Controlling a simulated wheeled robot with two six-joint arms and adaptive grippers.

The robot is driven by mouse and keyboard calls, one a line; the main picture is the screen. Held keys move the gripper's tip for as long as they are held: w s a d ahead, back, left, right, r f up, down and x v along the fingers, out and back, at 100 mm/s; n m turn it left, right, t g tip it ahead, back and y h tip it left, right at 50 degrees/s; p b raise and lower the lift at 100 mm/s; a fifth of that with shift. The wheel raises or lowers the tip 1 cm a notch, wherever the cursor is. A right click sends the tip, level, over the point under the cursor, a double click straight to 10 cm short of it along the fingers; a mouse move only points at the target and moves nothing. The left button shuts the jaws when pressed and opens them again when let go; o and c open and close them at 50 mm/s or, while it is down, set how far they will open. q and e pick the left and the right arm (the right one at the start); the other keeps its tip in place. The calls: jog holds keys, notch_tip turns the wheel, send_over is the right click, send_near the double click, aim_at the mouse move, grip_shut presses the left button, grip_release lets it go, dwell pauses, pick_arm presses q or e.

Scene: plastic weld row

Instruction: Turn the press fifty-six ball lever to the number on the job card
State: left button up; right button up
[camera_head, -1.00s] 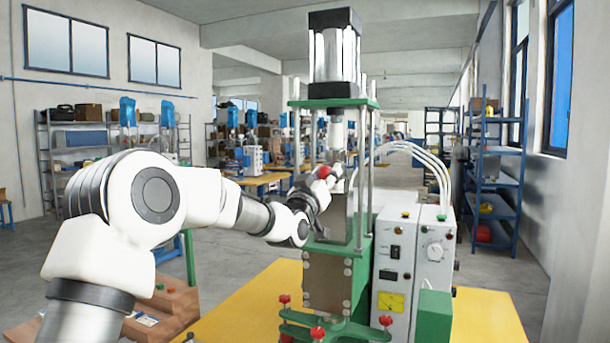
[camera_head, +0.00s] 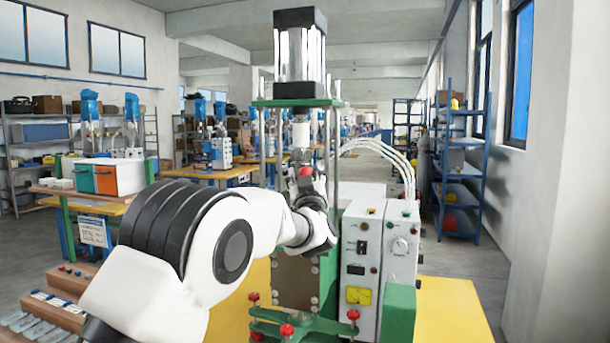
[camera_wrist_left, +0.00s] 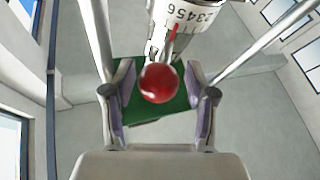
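The red ball (camera_head: 305,171) of the lever sits on the press (camera_head: 293,118), under its white collar. In the left wrist view the red ball (camera_wrist_left: 160,83) hangs below a white dial (camera_wrist_left: 188,18) with black numbers, 3 to 6 among them. A thin red rod runs from the dial to the ball; I cannot tell which number it marks. My left gripper (camera_head: 308,184) is at the ball. In the wrist view my left gripper (camera_wrist_left: 161,95) has its fingers apart, one each side of the ball, with gaps showing. No readable job card shows. My right gripper is out of view.
Two upright press columns flank the ball. A grey-white control box (camera_head: 376,265) stands right of the press on a yellow table (camera_head: 450,310). A white printed sheet (camera_head: 93,231), unreadable, hangs at the left. A stepped wooden rack (camera_head: 60,283) is at lower left.

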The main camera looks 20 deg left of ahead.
pick_arm(q)
jog(key=shift+f, duration=0.1)
dwell(0.4)
jog(key=shift+s+d+f, duration=0.25)
jog(key=shift+s, duration=0.15)
jog(key=v, duration=0.7)
jog(key=shift+a+r, duration=0.1)
jog(key=shift+r, duration=0.05)
